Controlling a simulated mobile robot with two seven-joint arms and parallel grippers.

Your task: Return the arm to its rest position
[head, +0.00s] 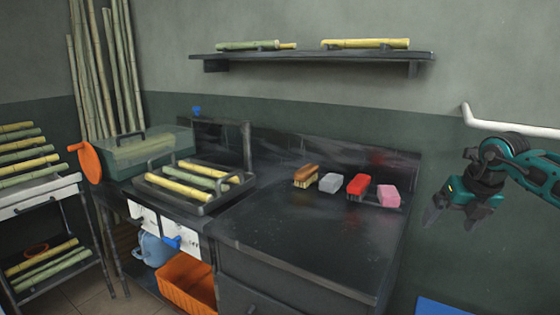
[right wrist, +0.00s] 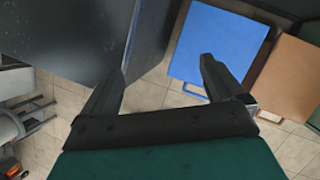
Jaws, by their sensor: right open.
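My right gripper (head: 445,218) hangs at the right of the head view, past the right end of the dark counter (head: 300,235). It is open, with nothing between its fingers. In the right wrist view the two fingers of my right gripper (right wrist: 163,75) are spread apart over the floor. My right arm (head: 530,165) comes in from the right edge, in front of the wall. My left gripper and arm are not in the head view.
A brush (head: 306,176), a grey block (head: 330,183), a red block (head: 358,186) and a pink sponge (head: 389,196) lie on the counter. A tray (head: 180,199) holds cane pieces. A white pipe (head: 500,127) runs near my arm. A blue box (right wrist: 218,45) is below my gripper.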

